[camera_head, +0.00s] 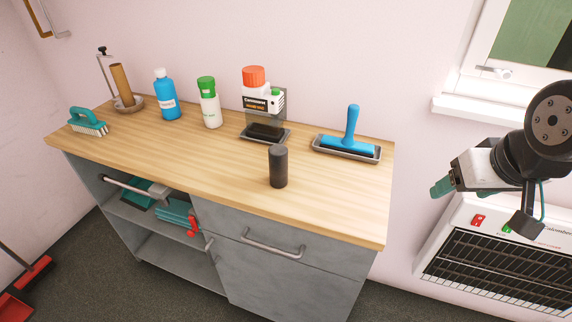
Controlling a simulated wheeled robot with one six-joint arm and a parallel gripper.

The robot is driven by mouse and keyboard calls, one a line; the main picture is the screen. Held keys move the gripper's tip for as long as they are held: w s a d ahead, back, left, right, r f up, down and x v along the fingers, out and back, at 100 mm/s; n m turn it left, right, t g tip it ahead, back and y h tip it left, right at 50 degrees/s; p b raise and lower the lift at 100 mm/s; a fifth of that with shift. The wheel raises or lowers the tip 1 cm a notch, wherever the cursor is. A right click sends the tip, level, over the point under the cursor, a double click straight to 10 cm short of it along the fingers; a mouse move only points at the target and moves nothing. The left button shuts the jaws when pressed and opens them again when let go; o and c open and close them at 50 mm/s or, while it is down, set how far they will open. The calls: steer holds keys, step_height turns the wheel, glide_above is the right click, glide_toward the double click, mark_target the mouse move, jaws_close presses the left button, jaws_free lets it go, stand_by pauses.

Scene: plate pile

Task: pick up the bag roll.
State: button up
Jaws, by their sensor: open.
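The bag roll looks to be the black upright cylinder (278,168). It stands near the front edge of the wooden worktop (220,165), right of the middle. My gripper (442,187) has teal fingertips and is open and empty. It hangs in the air to the right of the worktop, well apart from the cylinder, in front of the wall and heater.
Behind the cylinder are a dark tray (266,133) with bottles and a blue-handled roller on a tray (349,149). A blue bottle (166,95), a green-capped bottle (209,103) and a brush (88,122) stand left. A heater (500,262) is at right.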

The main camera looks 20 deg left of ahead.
steer(key=w+a+f+n+t+y, duration=0.1)
steer(key=w+a+f, duration=0.15)
steer(key=a, duration=0.25)
steer(key=w+a+f+n+t+y, duration=0.1)
steer(key=w+a, duration=0.3)
steer(key=a, duration=0.2)
steer(key=n+t+y, duration=0.2)
steer(key=n+y, duration=0.2)
steer(key=y, duration=0.2)
glide_toward(283, 165)
steer(key=x, duration=0.5)
steer(key=shift+s+f, duration=0.1)
steer(key=shift+f, duration=0.05)
steer(key=x, duration=0.7)
steer(key=shift+w+a, duration=0.2)
steer(key=shift+w, duration=0.15)
steer(key=shift+y, duration=0.3)
steer(key=shift+c, duration=0.2)
steer(key=c, duration=1.1)
